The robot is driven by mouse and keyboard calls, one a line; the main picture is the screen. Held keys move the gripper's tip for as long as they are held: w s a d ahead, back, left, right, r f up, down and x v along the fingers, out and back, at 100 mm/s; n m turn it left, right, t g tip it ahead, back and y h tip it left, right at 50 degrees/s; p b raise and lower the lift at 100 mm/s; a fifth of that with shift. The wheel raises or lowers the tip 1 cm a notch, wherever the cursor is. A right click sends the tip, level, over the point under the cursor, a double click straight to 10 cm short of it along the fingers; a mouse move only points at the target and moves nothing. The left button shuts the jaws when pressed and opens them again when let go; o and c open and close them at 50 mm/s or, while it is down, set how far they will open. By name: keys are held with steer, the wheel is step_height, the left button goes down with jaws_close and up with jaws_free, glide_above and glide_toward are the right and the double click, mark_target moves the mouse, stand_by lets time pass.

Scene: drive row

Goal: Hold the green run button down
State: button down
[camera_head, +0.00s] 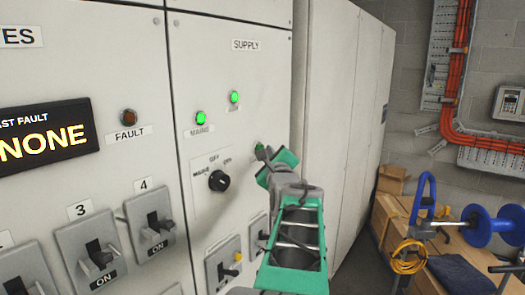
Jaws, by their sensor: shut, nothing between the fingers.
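The cabinet panel labelled SUPPLY (250,44) stands in front of me. A green button (259,147) on it shows just beyond my fingertips and is partly hidden by them. My gripper (264,154) is shut and empty, with its tips at or very near that button. I cannot tell whether they touch it or whether it is pressed in. Two green lamps glow above: the MAINS lamp (200,118) and another lamp (235,97) with a label too small to read.
A black rotary selector (219,181) sits left of my gripper. Breaker switches (151,223) line the lower panel. A FAULT lamp (129,117) looks unlit, beside a display (46,130) reading NONE. Wooden crates (392,215) and a blue reel (480,226) stand at the right.

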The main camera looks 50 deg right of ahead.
steer(key=shift+w, duration=0.5)
stand_by(0.8)
steer(key=shift+s, duration=0.1)
steer(key=shift+s+b, duration=0.5)
steer(key=shift+s, duration=0.3)
steer(key=s, duration=0.1)
steer(key=s+b, duration=0.1)
steer(key=s, duration=0.3)
steer(key=shift+d+b, duration=0.25)
steer(key=shift+b, duration=0.15)
steer(key=shift+s+d, duration=0.1)
steer(key=shift+s, duration=0.05)
